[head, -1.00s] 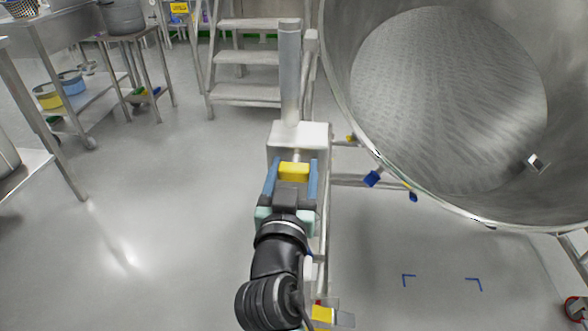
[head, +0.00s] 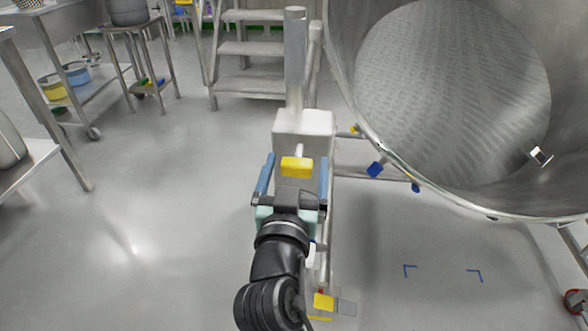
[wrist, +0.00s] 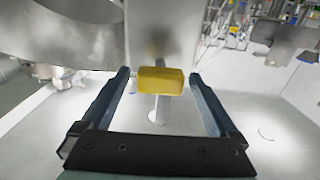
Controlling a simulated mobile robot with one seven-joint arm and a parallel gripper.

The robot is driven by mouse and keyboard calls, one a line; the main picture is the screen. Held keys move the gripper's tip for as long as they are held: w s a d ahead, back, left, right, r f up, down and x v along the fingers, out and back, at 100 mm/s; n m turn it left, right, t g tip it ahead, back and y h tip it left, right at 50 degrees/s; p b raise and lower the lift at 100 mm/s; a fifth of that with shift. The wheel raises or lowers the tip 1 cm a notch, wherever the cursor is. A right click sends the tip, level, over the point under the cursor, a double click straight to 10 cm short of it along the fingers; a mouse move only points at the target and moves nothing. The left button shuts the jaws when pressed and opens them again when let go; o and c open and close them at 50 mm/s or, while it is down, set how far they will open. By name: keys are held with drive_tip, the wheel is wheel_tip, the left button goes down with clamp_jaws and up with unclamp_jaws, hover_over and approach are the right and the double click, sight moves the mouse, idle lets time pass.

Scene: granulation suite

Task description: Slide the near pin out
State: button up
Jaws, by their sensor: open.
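The pin's yellow block-shaped handle (head: 297,167) stands out from the pale block on the post (head: 304,123), with a short piece of light shaft showing between them. My gripper (head: 297,159) is open, with one blue finger on each side of the handle and a gap on both sides. The wrist view shows the yellow handle (wrist: 161,81) between the two open fingertips (wrist: 159,76), touching neither. How deep the shaft sits in the block is hidden.
A large steel vessel (head: 455,100) fills the right, its rim close to the post. Steps (head: 250,55) stand behind. A steel table (head: 40,160) is at the left. Another yellow piece (head: 323,301) shows low beside my arm. The floor at left is clear.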

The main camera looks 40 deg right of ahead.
drive_tip(key=v, duration=1.2)
drive_tip(key=shift+s+a+p, duration=0.3)
drive_tip(key=shift+r, duration=0.1)
drive_tip(key=w+a+r+n+t+y, duration=0.2)
drive_tip(key=w+a+r+t, duration=0.2)
drive_tip(key=r, duration=0.5)
drive_tip(key=w+a+r+n+t+y, duration=0.15)
drive_tip(key=w+a+r+t, duration=0.25)
drive_tip(key=r, duration=0.5)
drive_tip(key=s+a+r+n+t+y, duration=0.35)
drive_tip(key=a+r+y, duration=0.2)
drive_tip(key=r, duration=0.45)
drive_tip(key=s+a+r+n+t+y, duration=0.2)
drive_tip(key=a+r+n+t+y, duration=0.25)
drive_tip(key=r, duration=0.55)
wheel_tip(320, 180, up, 37)
drive_tip(key=a+m+p, duration=0.1)
drive_tip(key=a+p, duration=0.1)
drive_tip(key=p, duration=3.6)
drive_tip(key=shift+w+r, duration=0.2)
drive_tip(key=shift+w, duration=0.15)
drive_tip(key=shift+m, duration=0.25)
